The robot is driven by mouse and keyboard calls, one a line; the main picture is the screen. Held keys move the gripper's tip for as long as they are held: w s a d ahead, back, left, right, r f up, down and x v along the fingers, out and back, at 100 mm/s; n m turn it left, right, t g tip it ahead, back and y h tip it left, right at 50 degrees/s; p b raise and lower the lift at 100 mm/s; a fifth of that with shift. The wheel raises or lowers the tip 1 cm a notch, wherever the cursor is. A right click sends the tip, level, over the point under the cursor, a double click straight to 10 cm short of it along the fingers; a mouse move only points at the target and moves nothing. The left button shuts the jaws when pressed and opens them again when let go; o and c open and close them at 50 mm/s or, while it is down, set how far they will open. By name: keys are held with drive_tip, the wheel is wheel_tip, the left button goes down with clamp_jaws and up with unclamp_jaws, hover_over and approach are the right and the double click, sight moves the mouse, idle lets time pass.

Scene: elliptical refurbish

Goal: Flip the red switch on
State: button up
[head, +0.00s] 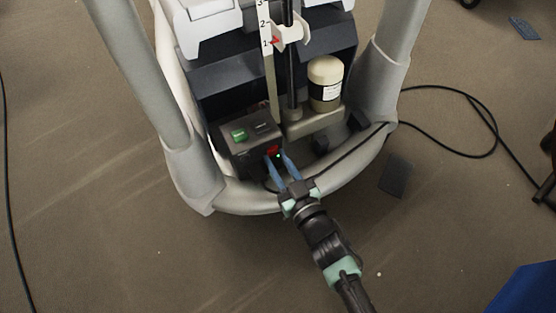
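The red switch (272,150) is small and sits on the right part of a dark box (240,160) low inside the elliptical machine. A small bright green light (278,156) shows beside it. My gripper (278,164) reaches up from the lower right, its two blue fingers apart with a gap between them. The fingertips are at the front of the box, just below and around the red switch. Whether they touch it, and which way the switch is set, I cannot tell.
A cream bottle (326,83) stands behind to the right. The machine's curved grey frame (250,204) runs under my gripper. A black cable (478,119) lies on the floor at right.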

drive_tip(key=o, duration=0.4)
drive_tip(key=shift+s+d+r+p, duration=0.2)
drive_tip(key=shift+s+d+p, duration=0.1)
drive_tip(key=shift+s+p, duration=0.2)
drive_tip(key=p+v, duration=0.5)
drive_tip(key=v, duration=0.6)
drive_tip(key=shift+s+d+p, duration=0.15)
drive_tip(key=shift+s+p, duration=0.15)
drive_tip(key=shift+s, duration=0.1)
drive_tip(key=shift+f, duration=0.1)
